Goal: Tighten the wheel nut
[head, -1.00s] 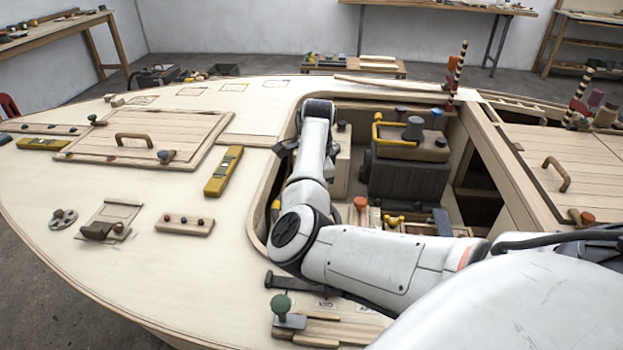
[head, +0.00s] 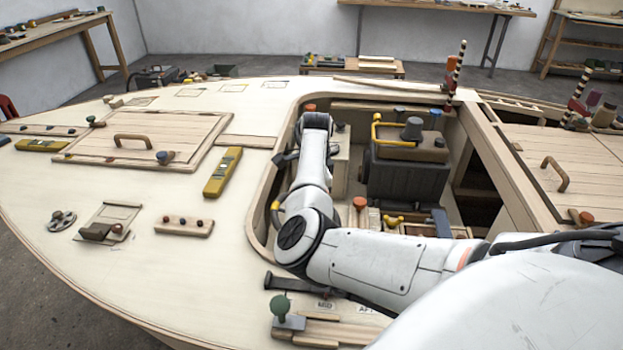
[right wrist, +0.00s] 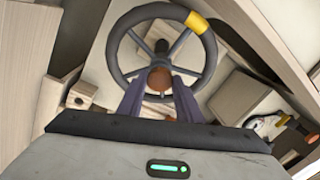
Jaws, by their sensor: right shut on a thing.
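In the right wrist view a dark steering wheel (right wrist: 119,67) with a yellow band (right wrist: 195,22) on its rim fills the upper middle. A brown wheel nut (right wrist: 160,79) sits at its hub. My right gripper (right wrist: 160,85) reaches in from below, its two dark fingers on either side of the nut and shut on it. In the head view my right arm reaches down into the open cockpit, and its gripper, the wheel and the nut are hidden there. My left gripper is in neither view.
The cockpit's wooden rim (head: 262,190) surrounds my arm. A dark engine box (head: 408,175) with a yellow handle stands to its right. An orange knob (head: 360,203) is close by. A yellow level (head: 222,172) and a wooden block with pegs (head: 184,226) lie on the deck at left.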

